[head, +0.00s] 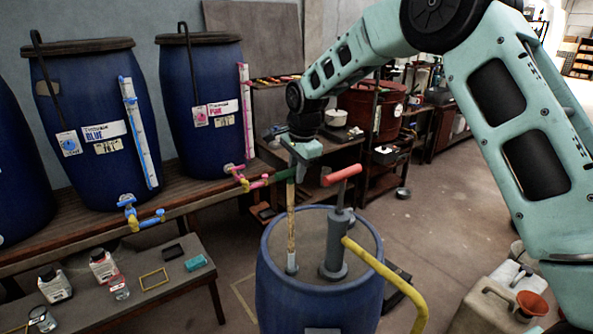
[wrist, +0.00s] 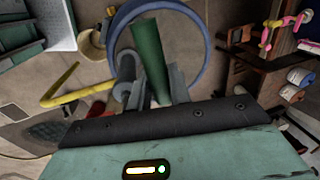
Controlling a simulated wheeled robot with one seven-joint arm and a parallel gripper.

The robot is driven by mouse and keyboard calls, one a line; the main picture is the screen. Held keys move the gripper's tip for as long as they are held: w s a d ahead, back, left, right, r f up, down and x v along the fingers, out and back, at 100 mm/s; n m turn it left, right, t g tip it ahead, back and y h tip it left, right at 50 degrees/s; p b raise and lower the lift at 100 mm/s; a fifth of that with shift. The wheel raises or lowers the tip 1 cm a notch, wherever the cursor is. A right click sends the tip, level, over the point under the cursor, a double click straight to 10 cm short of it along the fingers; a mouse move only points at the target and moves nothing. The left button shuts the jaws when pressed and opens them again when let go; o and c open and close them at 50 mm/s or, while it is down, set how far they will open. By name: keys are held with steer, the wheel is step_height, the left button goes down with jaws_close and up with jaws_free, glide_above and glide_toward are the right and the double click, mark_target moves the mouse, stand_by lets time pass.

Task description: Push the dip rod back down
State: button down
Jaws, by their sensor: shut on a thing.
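The dip rod (head: 291,222) stands upright in a grey collar (head: 292,264) on top of the blue drum (head: 318,292). A long pale, mottled length of it shows above the collar. Its green handle (head: 280,178) lies across the top, and the green handle also shows in the wrist view (wrist: 148,50). My gripper (head: 294,168) is above the drum, shut on the green handle; its fingers (wrist: 158,92) sit on either side of the handle in the wrist view. The rod's lower end is hidden inside the drum.
A grey pump (head: 335,240) with a red handle (head: 341,175) stands on the drum close to the rod's right, with a yellow hose (head: 390,272). Blue vats (head: 92,110) with taps stand on a bench at left. A low bench (head: 185,300) holds bottles. Floor is open behind right.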

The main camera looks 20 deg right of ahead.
step_height(320, 180, down, 4)
steer(key=shift+f+b, duration=0.15)
steer(key=shift+b, duration=1)
steer(key=c, duration=1.3)
jaws_free()
steer(key=shift+c, duration=0.2)
steer(key=s+d+r+b, duration=0.1)
steer(key=s+r+b, duration=0.2)
steer(key=r, duration=1.4)
steer(key=shift+s, duration=0.15)
steer(key=shift+r, duration=0.1)
